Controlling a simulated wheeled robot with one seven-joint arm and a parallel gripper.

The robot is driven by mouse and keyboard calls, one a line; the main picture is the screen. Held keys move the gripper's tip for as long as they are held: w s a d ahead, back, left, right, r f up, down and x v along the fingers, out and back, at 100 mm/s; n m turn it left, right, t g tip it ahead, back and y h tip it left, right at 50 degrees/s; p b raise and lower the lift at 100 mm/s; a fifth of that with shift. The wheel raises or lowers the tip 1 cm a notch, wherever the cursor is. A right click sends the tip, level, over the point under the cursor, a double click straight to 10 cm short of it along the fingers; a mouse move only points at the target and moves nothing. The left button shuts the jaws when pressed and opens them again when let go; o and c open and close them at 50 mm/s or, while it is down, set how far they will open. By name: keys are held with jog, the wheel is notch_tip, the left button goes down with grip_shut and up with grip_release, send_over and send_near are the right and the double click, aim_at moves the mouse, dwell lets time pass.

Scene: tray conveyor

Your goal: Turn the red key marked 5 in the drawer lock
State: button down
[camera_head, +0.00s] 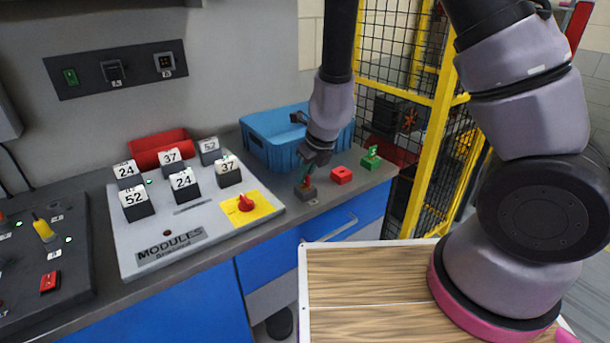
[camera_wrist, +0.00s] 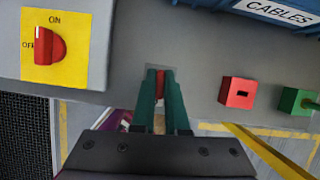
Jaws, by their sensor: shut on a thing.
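My gripper (camera_wrist: 161,72) points down at the worktop with its two green fingers closed on a red key (camera_wrist: 160,90). Only a strip of the key shows between the fingers, and its number is hidden.
A red block with a dark slot (camera_head: 341,175) and a green block with a green key (camera_head: 370,159) stand to the right. A blue bin (camera_head: 270,152) is behind. The module panel with a red rotary switch (camera_head: 245,203) is left. Blue drawers (camera_head: 345,222) are below.

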jog(key=shift+m, duration=0.4)
jog(key=c, duration=0.8)
grip_release()
jog(key=shift+c, duration=0.2)
